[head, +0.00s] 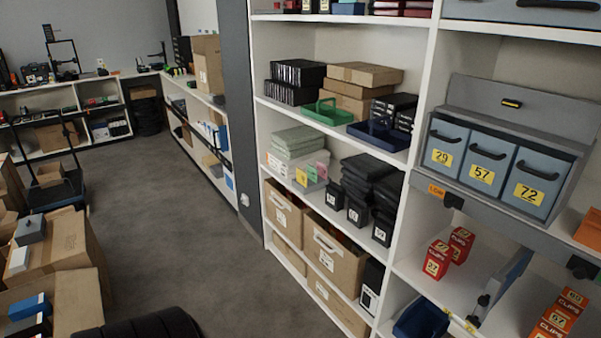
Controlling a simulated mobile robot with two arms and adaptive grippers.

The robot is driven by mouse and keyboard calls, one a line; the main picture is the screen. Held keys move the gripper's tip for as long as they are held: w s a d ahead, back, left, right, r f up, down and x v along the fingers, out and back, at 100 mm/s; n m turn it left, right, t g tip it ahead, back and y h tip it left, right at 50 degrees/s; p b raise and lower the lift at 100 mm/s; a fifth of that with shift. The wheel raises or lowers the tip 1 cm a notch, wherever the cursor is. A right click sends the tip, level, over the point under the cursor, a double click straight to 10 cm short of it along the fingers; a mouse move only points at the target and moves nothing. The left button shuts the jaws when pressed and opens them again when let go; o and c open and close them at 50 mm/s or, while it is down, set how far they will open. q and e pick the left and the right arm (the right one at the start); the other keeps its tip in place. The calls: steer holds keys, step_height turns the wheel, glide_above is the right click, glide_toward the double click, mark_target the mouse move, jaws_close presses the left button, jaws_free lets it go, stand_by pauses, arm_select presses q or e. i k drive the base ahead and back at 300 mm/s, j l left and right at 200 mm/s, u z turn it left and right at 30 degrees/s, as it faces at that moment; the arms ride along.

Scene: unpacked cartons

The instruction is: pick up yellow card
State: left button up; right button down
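A small yellow card-like piece (301,177) shows in the head view, on the middle shelf of the near rack. It is at the front of the shelf, by a clear container with pink and green pieces. It is too small to tell whether it is a loose card or a label. Neither of my grippers shows in the head view.
White shelving (413,165) fills the right side, with black boxes (371,182), cardboard bins (335,262), numbered grey drawers (487,165) and red cartons (437,258). Opened cartons (62,245) stand at left. The grey floor (165,225) between is clear.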

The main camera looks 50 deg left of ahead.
mark_target(302, 175)
steer(key=u, duration=1.7)
steer(key=i, duration=1.6)
